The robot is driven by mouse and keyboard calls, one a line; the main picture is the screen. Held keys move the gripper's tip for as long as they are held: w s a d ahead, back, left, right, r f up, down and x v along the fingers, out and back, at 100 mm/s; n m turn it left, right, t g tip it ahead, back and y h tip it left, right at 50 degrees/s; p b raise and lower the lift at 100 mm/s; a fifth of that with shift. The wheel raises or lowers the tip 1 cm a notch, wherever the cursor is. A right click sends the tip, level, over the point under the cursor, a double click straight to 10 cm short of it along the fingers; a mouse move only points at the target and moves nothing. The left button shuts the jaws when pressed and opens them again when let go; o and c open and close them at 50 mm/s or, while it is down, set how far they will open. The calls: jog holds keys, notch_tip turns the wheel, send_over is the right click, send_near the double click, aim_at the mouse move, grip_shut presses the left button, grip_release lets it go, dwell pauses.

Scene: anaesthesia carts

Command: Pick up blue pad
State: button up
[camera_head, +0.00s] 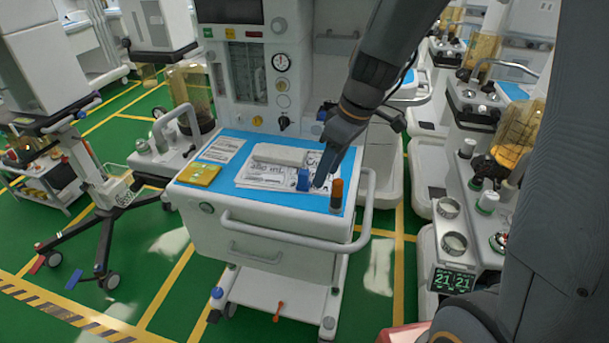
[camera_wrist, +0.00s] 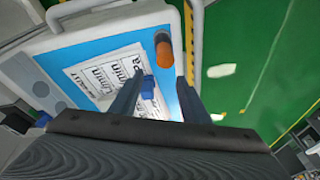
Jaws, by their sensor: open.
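A flat blue pad (camera_head: 290,200) covers the top of the white cart, with papers on it; it also shows in the wrist view (camera_wrist: 108,47). A small blue object (camera_head: 303,180) stands on the papers near the cart's right side. It also shows in the wrist view (camera_wrist: 148,87), close to the left finger and seen between the fingers. My gripper (camera_head: 322,178) is above the right part of the cart top, just right of the small blue object. In the wrist view its two fingers (camera_wrist: 156,88) are apart, with nothing held. I cannot tell the exact height gap.
An orange-brown bottle (camera_head: 336,194) stands close by at the right edge, beyond the fingers in the wrist view. A yellow packet (camera_head: 198,173) and white box (camera_head: 280,154) lie on the cart. The cart's handle (camera_head: 290,238) curves along its front. Equipment crowds the right.

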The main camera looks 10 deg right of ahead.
aim_at(304, 172)
jog(key=w+a+n, duration=0.1)
jog(key=w+a+n+p, duration=0.1)
jog(key=w, duration=0.1)
jog(key=w+a+n+y, duration=0.1)
jog(key=shift+w+f+n+t, duration=0.1)
jog(key=shift+w+n+t, duration=0.2)
jog(key=shift+w+n, duration=0.1)
jog(key=shift+p+x, duration=1.15)
jog(key=shift+x, duration=1.75)
jog(key=shift+w+d, duration=0.1)
jog(key=shift+c, duration=0.4)
grip_shut()
